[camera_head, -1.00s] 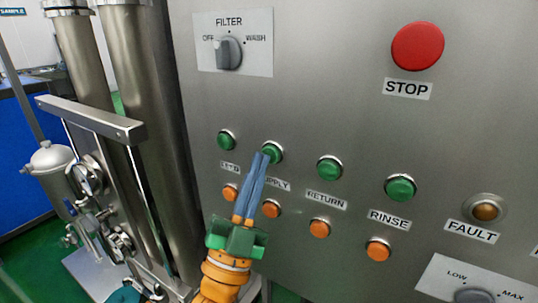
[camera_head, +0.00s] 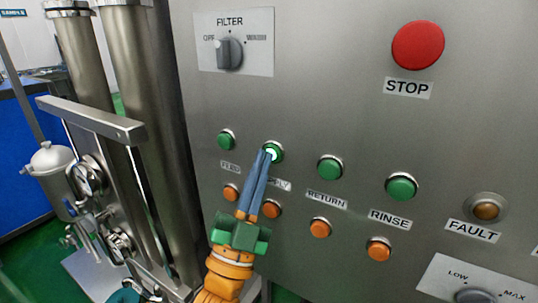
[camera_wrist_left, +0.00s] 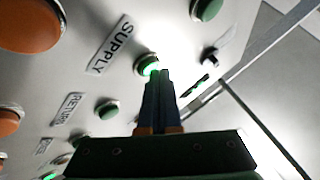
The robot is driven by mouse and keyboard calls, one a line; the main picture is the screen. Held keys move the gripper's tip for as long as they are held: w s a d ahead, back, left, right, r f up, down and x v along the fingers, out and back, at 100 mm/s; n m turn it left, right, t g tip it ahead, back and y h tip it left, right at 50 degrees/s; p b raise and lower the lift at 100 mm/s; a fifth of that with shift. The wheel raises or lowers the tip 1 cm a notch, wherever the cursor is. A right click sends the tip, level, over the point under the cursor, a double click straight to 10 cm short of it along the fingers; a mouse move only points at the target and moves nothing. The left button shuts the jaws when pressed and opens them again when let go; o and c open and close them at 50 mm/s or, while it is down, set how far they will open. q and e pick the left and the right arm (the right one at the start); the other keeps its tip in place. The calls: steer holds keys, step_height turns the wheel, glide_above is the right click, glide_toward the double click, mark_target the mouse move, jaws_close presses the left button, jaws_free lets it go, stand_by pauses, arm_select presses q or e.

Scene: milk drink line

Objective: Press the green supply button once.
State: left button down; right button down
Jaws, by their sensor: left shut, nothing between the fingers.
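The green supply button (camera_head: 275,152) is on the steel panel, second from the left in the green row, and it is lit. My left gripper also shows in the wrist view (camera_wrist_left: 157,75). My right gripper is not in view.
The green feed button (camera_head: 226,140) is to the left, and the green return button (camera_head: 330,168) and rinse button (camera_head: 401,187) are to the right. Orange buttons (camera_head: 271,209) sit below. The red stop button (camera_head: 418,45) and filter knob (camera_head: 230,53) are higher up. Steel pipes (camera_head: 150,120) stand at left.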

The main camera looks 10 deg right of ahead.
arm_select(q)
steer(key=shift+a, duration=0.1)
steer(key=shift+s+a+p, duration=0.4)
steer(key=shift+s, duration=0.25)
steer(key=s+a+p, duration=0.1)
steer(key=s, duration=0.1)
steer(key=s+a, duration=0.2)
steer(key=shift+p, duration=0.4)
stand_by(0.4)
